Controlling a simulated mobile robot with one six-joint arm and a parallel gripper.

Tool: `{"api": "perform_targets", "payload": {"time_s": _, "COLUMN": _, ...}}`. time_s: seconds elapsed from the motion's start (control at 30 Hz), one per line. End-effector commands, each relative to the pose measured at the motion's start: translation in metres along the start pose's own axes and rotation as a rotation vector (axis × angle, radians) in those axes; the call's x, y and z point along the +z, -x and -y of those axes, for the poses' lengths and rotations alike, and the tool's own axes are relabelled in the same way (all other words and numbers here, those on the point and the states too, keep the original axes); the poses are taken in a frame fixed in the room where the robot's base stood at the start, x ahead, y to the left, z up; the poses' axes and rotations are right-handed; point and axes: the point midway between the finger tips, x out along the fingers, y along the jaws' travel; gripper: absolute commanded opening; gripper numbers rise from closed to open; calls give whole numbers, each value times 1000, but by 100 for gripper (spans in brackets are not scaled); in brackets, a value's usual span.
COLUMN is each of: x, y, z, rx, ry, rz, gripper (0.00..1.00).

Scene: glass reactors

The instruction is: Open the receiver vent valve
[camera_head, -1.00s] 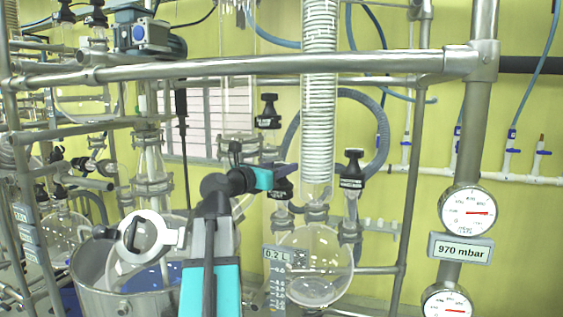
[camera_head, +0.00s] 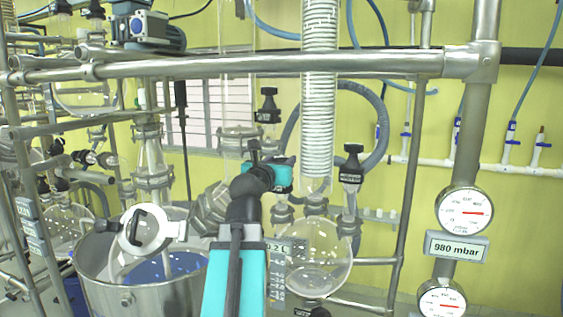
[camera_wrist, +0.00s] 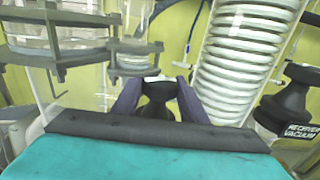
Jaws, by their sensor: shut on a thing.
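My gripper (camera_wrist: 160,95) is shut on a black valve knob (camera_wrist: 158,88), which stands between its two dark purple fingers in the wrist view. I take this knob for the receiver vent valve; its label does not show. In the head view my gripper (camera_head: 280,162) is left of the glass coil column, above the round glass receiver (camera_head: 322,262), and it mostly hides the knob. The similar black receiver vacuum valve (camera_head: 352,163) stands to the right, and its label reads in the wrist view (camera_wrist: 288,105).
The coil condenser (camera_head: 319,100) rises close to the right of my gripper. Another black knob (camera_head: 268,105) is above it. A steel rail (camera_head: 250,66) crosses overhead. A steel vessel (camera_head: 140,275) stands at lower left. A display (camera_head: 457,247) reads 980 mbar between round gauges.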

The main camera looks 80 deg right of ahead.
Motion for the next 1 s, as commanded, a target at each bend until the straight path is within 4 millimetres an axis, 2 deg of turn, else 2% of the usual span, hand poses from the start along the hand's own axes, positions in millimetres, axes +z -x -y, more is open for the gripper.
{"api": "perform_targets", "payload": {"time_s": 0.5, "x": -1, "y": 0, "z": 0, "rx": 116, "ry": -2, "rz": -1, "gripper": 19}}
{"api": "perform_targets", "payload": {"time_s": 0.83, "x": 0, "y": 0, "z": 0, "rx": 125, "ry": -2, "rz": 2, "gripper": 19}}
{"api": "perform_targets", "payload": {"time_s": 0.87, "x": 0, "y": 0, "z": 0, "rx": 125, "ry": -2, "rz": 2, "gripper": 44}}
{"api": "perform_targets", "payload": {"time_s": 0.9, "x": 0, "y": 0, "z": 0, "rx": 125, "ry": -1, "rz": 2, "gripper": 51}}
{"api": "perform_targets", "payload": {"time_s": 1.0, "x": 0, "y": 0, "z": 0, "rx": 125, "ry": -1, "rz": 2, "gripper": 52}}
